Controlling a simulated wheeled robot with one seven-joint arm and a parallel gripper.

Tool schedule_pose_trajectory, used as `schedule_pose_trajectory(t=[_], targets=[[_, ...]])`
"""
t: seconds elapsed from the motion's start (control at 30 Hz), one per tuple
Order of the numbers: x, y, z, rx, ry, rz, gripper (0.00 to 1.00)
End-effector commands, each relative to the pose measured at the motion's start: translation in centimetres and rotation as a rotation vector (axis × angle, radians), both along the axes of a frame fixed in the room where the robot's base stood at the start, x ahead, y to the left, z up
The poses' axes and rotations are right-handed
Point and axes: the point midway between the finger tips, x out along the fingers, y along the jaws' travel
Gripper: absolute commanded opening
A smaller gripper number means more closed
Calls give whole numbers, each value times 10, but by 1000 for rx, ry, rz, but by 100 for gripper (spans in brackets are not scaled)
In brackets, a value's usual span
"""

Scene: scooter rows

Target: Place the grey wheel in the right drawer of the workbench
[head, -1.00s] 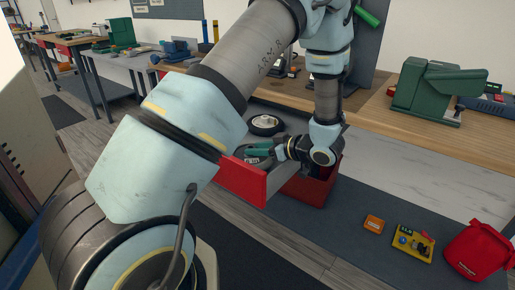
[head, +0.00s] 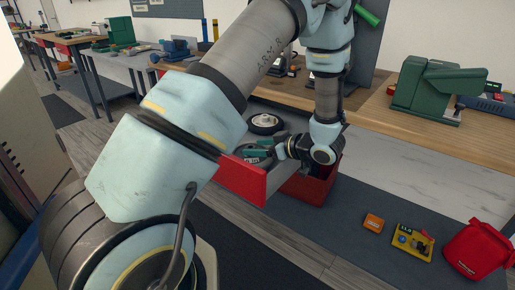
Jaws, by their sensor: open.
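My gripper (head: 262,148) is open, with its teal fingers spread over a pulled-out drawer with a red front (head: 242,181). A dark grey round thing, likely the grey wheel (head: 254,160), shows just under the fingers inside this drawer. My fingers hide part of it, and I cannot tell whether they still touch it. Another wheel (head: 265,123) with a black tyre and a pale hub lies behind the gripper, under the workbench top (head: 380,115). My arm hides much of the drawer's left side.
A red box-like thing (head: 312,190) stands right of the drawer. An orange box (head: 373,223), a yellow tray (head: 412,242) and a red bag (head: 478,250) lie on the floor at right. A green machine (head: 435,90) stands on the workbench.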

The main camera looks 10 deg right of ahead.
Motion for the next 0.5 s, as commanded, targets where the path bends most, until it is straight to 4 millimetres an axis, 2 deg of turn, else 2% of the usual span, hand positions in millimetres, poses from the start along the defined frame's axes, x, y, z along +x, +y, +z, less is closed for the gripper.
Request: schedule_pose_trajectory(t=[0.5], targets=[[-65,-63,35,-3,0,-4,73]])
